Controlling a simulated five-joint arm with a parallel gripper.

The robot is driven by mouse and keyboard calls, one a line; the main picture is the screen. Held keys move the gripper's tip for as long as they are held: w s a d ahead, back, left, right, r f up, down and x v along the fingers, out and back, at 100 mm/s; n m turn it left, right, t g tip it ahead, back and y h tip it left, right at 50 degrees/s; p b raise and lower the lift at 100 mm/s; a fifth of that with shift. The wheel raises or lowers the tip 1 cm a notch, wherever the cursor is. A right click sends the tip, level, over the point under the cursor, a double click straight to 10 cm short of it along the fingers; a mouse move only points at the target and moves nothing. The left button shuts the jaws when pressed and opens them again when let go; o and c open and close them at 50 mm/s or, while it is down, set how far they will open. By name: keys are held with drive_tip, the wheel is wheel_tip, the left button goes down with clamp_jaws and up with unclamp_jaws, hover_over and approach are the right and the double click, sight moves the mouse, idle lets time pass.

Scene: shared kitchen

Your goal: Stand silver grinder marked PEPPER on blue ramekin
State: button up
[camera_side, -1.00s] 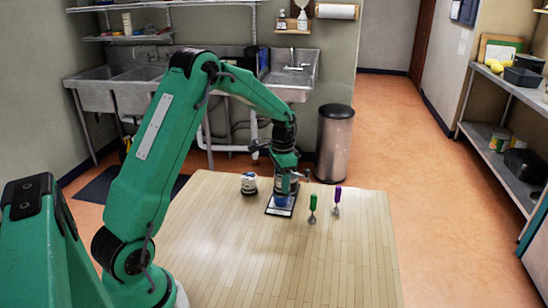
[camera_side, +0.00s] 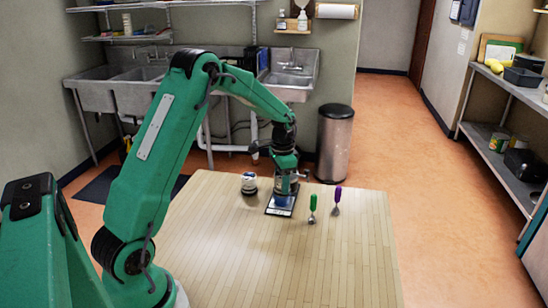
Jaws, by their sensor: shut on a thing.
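My gripper (camera_side: 286,178) is at the far part of the wooden table, pointing down and shut on the silver grinder (camera_side: 283,187). Only a small part of the grinder shows between the jaws, and its PEPPER marking cannot be read. The blue ramekin (camera_side: 281,201) is directly below the grinder, on a dark, pale-edged flat base (camera_side: 279,211). The grinder looks upright. Its lower end is at or just above the ramekin; I cannot tell whether they touch.
A white and dark round container (camera_side: 249,183) stands left of the gripper. A green-handled utensil (camera_side: 312,207) and a purple-handled utensil (camera_side: 337,200) stand to the right. The front of the wooden table (camera_side: 270,265) is clear.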

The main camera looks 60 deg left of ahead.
drive_tip(key=shift+f, duration=0.35)
drive_tip(key=o, duration=0.9)
drive_tip(key=shift+r, duration=0.1)
drive_tip(key=shift+r, duration=5.35)
drive_tip(key=shift+r, duration=0.1)
